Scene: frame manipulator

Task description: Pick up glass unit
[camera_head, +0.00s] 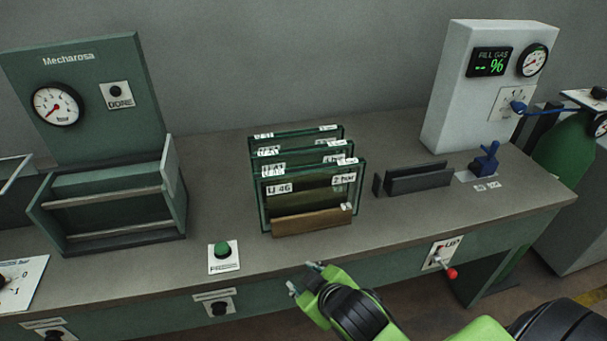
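Several glass units (310,190) stand upright one behind another in a wooden rack (312,221) at the middle of the bench. The front one carries labels that read about "U 46" and "2 bar"; labels on the ones behind are partly hidden. My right gripper (302,278) is green and black and comes in from the lower right. Its fingertips are at the bench's front edge, below and in front of the rack, apart from the glass. The two fingertips are spread with nothing between them. My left gripper is not in view.
A green button (223,250) sits on the bench near the front edge. Right of the rack are a dark slotted holder (418,178), a blue clamp (486,160) and a white fill-gas box (490,90). A red-tipped lever (450,273) juts from the front.

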